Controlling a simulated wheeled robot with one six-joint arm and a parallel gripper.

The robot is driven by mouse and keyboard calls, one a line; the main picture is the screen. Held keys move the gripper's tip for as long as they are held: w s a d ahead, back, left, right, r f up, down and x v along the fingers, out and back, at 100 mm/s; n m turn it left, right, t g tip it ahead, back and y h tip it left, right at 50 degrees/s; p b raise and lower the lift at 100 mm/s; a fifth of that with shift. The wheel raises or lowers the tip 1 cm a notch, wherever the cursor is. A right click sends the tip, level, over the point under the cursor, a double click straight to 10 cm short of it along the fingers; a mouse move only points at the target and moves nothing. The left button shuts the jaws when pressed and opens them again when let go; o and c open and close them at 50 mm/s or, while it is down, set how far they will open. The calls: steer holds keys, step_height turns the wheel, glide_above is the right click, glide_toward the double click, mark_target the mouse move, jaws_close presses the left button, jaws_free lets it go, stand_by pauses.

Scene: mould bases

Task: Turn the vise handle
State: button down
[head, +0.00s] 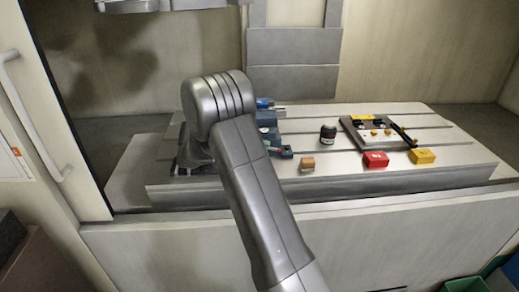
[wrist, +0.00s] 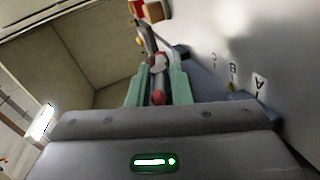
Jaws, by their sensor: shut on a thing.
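In the wrist view, the two pale green fingers of my gripper (wrist: 158,84) stand on either side of the vise handle (wrist: 158,97), which shows a red rounded knob and a grey part between them. My gripper is shut on this handle. In the head view, blue parts of the vise (head: 267,118) show just right of my arm. My arm hides much of the vise, and my gripper and the handle cannot be made out there. Part of the blue-grey vise body (wrist: 205,80) lies right of the fingers in the wrist view.
On the slotted table (head: 410,178) stand a dark jar (head: 328,135), a small orange-brown block (head: 307,164), a red block (head: 375,159), a yellow block (head: 422,156) and a plate with fittings (head: 375,132). The cabin wall and door handle (head: 30,115) are at left.

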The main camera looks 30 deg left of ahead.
stand_by(0.4)
steer(key=c, duration=1.3)
jaws_free()
steer(key=shift+c, duration=0.2)
steer(key=shift+a, duration=0.15)
steer(key=v, duration=1.3)
steer(key=shift+s+a+b, duration=0.25)
steer(key=shift+b, duration=0.05)
steer(key=shift+w+d, duration=0.1)
steer(key=x, duration=1.3)
steer(key=shift+w+d+p, duration=0.2)
steer(key=shift+d+p, duration=0.1)
steer(key=shift+d, duration=0.05)
steer(key=shift+a, duration=0.1)
